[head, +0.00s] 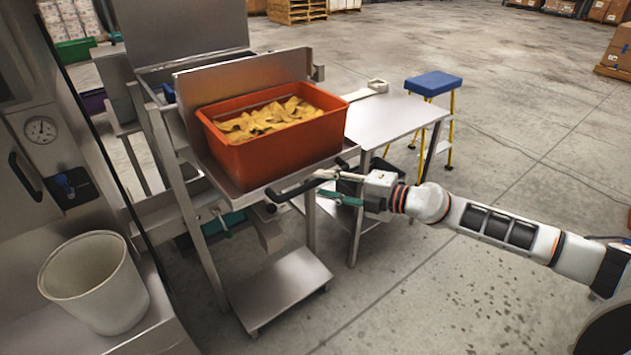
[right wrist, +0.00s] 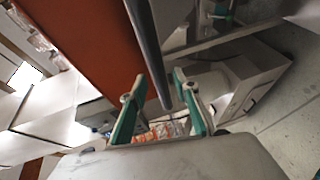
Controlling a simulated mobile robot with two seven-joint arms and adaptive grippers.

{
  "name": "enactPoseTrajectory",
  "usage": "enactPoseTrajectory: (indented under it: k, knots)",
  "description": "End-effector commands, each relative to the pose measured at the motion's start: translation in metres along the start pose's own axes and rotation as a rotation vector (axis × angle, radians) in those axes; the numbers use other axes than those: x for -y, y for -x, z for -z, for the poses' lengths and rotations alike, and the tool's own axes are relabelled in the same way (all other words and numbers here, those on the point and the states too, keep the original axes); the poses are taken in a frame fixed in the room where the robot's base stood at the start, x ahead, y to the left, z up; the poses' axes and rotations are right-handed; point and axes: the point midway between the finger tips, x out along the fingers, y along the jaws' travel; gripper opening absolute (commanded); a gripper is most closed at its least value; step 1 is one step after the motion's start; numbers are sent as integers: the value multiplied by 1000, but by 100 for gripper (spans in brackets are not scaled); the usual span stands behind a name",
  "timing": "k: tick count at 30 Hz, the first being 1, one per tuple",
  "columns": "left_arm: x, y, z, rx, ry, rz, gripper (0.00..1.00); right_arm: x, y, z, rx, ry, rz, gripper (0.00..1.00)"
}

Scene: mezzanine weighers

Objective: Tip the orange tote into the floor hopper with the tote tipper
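The orange tote (head: 275,148), filled with yellow chip-like pieces, sits upright on the steel cradle of the tote tipper (head: 245,190). A steel open-topped container (head: 205,58), apparently the floor hopper, stands behind the cradle's back plate; its inside is mostly hidden. A dark handle bar (head: 298,186) sticks out at the tipper's front right, below the tote. My right gripper (head: 322,184) is at this bar. In the right wrist view, the bar (right wrist: 150,50) runs between the parted teal-padded fingers (right wrist: 160,98), with visible gaps beside it. My left gripper is not in view.
A steel side table (head: 385,122) stands right of the tipper. A blue-topped step stool (head: 433,84) is beyond it. A white bucket (head: 95,282) stands on a steel surface at the lower left. Open concrete floor lies to the right.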

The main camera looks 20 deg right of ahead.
Motion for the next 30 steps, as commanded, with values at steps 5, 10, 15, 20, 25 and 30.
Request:
enactPoseTrajectory:
  k: [5, 10, 15, 20, 25, 30]
  knots:
    - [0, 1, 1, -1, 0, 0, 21, 0, -24, 1, -1, 0, -1, 30]
    - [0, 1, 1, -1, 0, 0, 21, 0, -34, 0, 0, 0, 0, 30]
    - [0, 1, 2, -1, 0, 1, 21, 1, -34, 0, 0, 0, 0, 30]
    - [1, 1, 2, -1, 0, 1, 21, 1, -34, 0, 0, 0, 0, 12]
    - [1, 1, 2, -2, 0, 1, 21, 1, -34, 0, 0, -1, 0, 0]
    - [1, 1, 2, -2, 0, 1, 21, 0, -33, 0, 0, -1, 0, 0]
